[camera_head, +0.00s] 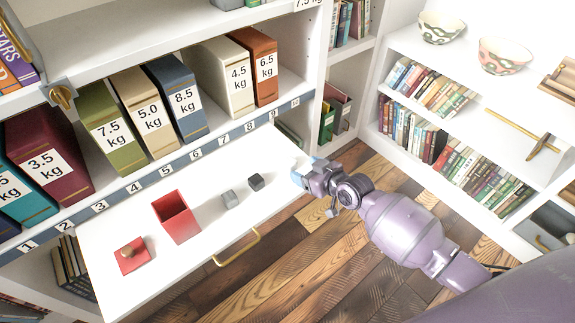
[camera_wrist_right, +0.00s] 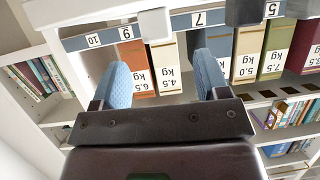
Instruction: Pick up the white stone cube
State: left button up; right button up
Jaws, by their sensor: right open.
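The white stone cube (camera_wrist_right: 155,25) shows in the right wrist view just beyond and between my fingertips, at the edge of the white drawer. In the head view a pale patch (camera_head: 301,161) at my fingertips appears to be this cube, hard to separate from the white drawer. My right gripper (camera_head: 303,172) is at the drawer's right end. In the wrist view its two blue fingers (camera_wrist_right: 163,68) stand apart with nothing between them. My left gripper is not in view.
The pulled-out drawer (camera_head: 195,260) also holds a dark cube (camera_head: 256,182), a grey cube (camera_head: 229,199), an open red box (camera_head: 176,218) and a red lid (camera_head: 134,255) with a knob. Behind stands a shelf of weight-labelled binders (camera_head: 182,98). A brass handle (camera_head: 237,248) sticks out in front.

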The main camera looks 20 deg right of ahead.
aim_at(290, 161)
jog(key=shift+b+x, duration=0.3)
jog(key=shift+x, duration=0.95)
jog(key=b+x, duration=0.1)
jog(key=x, duration=0.2)
jog(key=shift+w, duration=0.2)
jog(key=shift+w+a, duration=0.15)
jog(key=shift+w, duration=0.25)
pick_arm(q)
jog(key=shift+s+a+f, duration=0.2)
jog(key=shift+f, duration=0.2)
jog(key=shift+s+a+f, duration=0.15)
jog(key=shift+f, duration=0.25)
pick_arm(e)
jog(key=shift+r, duration=0.1)
jog(key=c, duration=1.1)
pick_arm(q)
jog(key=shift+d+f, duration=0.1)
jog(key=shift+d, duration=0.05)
pick_arm(e)
jog(key=shift+o, duration=0.2)
jog(key=shift+r, duration=0.1)
